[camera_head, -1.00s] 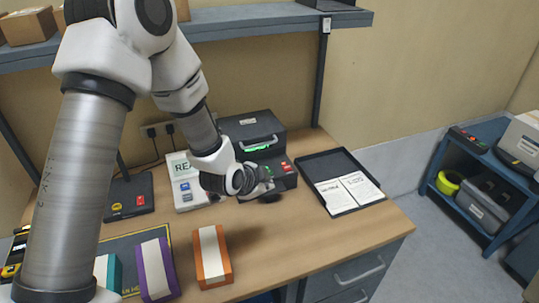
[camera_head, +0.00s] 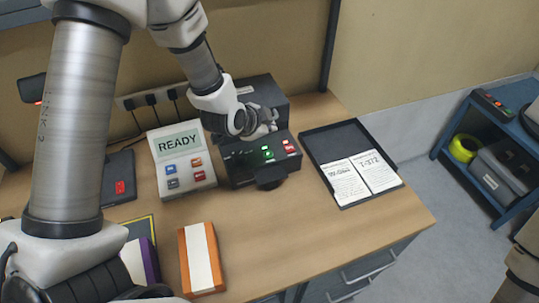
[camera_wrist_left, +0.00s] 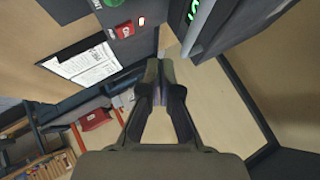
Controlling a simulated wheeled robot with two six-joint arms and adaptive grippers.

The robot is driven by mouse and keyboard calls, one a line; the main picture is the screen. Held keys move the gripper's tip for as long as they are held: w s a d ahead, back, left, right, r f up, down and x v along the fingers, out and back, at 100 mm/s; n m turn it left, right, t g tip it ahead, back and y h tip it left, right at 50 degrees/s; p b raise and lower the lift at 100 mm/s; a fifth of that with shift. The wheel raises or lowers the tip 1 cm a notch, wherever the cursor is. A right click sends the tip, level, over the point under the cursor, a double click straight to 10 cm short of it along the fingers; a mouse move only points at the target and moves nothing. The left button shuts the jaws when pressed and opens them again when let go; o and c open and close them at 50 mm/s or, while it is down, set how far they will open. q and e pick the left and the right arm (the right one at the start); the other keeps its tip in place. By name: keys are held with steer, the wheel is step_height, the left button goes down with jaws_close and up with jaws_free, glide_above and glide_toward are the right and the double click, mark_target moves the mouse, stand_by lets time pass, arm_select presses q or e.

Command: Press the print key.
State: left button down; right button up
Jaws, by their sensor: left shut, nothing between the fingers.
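The black printer (camera_head: 243,172) stands on the bench, with a green key (camera_head: 268,155) and red keys (camera_head: 289,146) on its front top. Key lettering is too small to read, so I cannot tell which is the print key. Left of it, a white console (camera_head: 163,178) shows READY above several coloured keys. My left gripper (camera_head: 270,127) is shut and empty, over the printer just behind its keys; contact cannot be told. In the left wrist view its closed fingertips (camera_wrist_left: 153,66) are right of a red key (camera_wrist_left: 124,30). My right gripper is out of view.
A black tray (camera_head: 318,150) with two printed sheets lies right of the printer. An orange-and-white box (camera_head: 186,262) and a purple-edged box (camera_head: 151,262) stand at the front. A blue shelf unit (camera_head: 450,128) is at the right.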

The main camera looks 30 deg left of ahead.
mark_target(267, 156)
arm_select(q)
step_height(267, 156, down, 7)
steer(key=b, duration=0.5)
steer(key=shift+s+a+f, duration=0.1)
steer(key=shift+f, duration=0.15)
steer(key=shift+s, duration=0.1)
stand_by(0.7)
steer(key=shift+f+b, duration=0.3)
steer(key=shift+b, duration=0.15)
